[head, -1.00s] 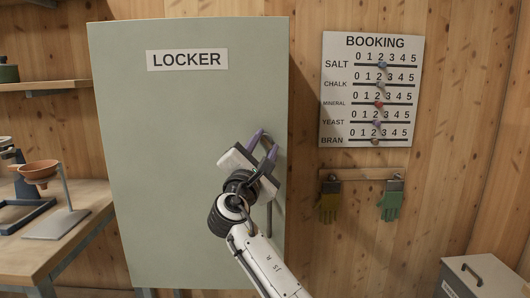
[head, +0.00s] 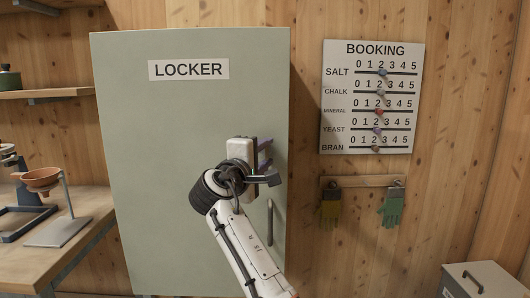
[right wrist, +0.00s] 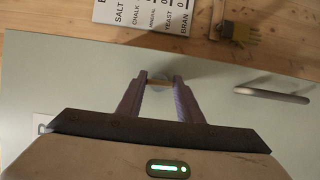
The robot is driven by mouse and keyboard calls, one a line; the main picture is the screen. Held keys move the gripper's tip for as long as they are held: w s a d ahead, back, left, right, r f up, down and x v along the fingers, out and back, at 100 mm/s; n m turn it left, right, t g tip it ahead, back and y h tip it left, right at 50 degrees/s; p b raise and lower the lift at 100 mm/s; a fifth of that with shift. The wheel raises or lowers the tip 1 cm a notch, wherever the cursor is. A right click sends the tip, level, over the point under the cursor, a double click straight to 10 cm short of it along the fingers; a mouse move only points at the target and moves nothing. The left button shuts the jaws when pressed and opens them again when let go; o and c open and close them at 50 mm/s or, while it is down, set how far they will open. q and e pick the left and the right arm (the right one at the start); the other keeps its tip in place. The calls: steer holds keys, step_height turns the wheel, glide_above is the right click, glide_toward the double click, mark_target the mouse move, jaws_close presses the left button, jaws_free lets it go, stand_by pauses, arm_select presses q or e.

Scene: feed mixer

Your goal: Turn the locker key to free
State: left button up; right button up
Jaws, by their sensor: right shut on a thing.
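The grey-green locker (head: 160,150) stands closed, with a LOCKER sign near its top. My right gripper (head: 266,153) is at the right side of the locker door, above the door handle. In the right wrist view my right gripper (right wrist: 160,82) has its two purple fingers closed on a small brass-coloured key (right wrist: 160,83), in front of a round plate on the door. The key lies across the gap between the fingertips. In the head view the gripper hides the key. My left gripper is not in view.
The locker's bar handle (head: 270,222) is just below the gripper and also shows in the right wrist view (right wrist: 272,94). The booking board (head: 372,97) and hanging gloves (head: 391,207) are on the wall to the right. A bench (head: 85,215) stands at left.

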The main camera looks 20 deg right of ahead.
stand_by(0.4)
steer(key=o, duration=1.1)
